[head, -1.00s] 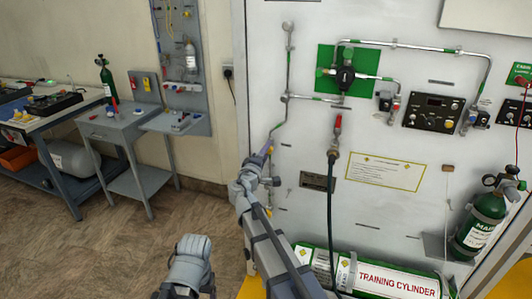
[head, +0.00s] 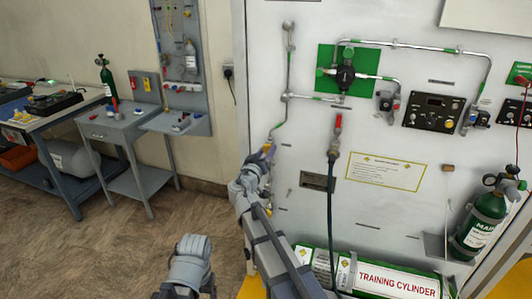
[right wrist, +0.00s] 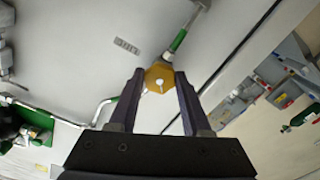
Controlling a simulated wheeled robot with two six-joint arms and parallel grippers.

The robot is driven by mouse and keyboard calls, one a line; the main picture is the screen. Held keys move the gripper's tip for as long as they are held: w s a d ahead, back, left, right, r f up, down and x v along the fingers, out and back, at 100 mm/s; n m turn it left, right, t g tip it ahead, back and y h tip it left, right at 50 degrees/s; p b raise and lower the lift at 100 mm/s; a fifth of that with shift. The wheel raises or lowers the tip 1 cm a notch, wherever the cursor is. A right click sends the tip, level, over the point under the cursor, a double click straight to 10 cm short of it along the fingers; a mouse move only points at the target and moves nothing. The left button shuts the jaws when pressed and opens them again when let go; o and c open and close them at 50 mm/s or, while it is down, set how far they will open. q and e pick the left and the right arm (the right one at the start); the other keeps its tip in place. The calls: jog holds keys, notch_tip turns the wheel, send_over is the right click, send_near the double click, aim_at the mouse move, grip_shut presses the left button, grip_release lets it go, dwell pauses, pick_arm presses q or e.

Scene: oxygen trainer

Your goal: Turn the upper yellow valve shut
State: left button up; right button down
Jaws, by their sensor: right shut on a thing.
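The upper yellow valve (head: 267,148) is on the pipe at the left part of the white panel. In the right wrist view its yellow knob (right wrist: 160,77), with a pale screw at its centre, sits between the two fingertips. My right gripper (right wrist: 160,82) is shut on this knob, one finger on each side. In the head view the right gripper (head: 265,155) reaches up to the valve, and its wrist and fingers partly cover it.
A black hose (head: 329,210) hangs right of my right arm below a red-handled valve (head: 338,122). A training cylinder (head: 398,282) lies along the panel's foot. A green main cylinder (head: 483,222) stands at right. A grey side table (head: 120,125) is at left. The floor between is clear.

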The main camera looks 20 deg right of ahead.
jog(key=m, duration=0.4)
jog(key=shift+f, duration=0.1)
jog(key=shift+m, duration=2.1)
jog(key=shift+c, duration=1.8)
grip_release()
jog(key=shift+a, duration=0.1)
jog(key=v, duration=0.7)
jog(key=shift+s+a, duration=0.2)
jog(key=shift+s, duration=0.15)
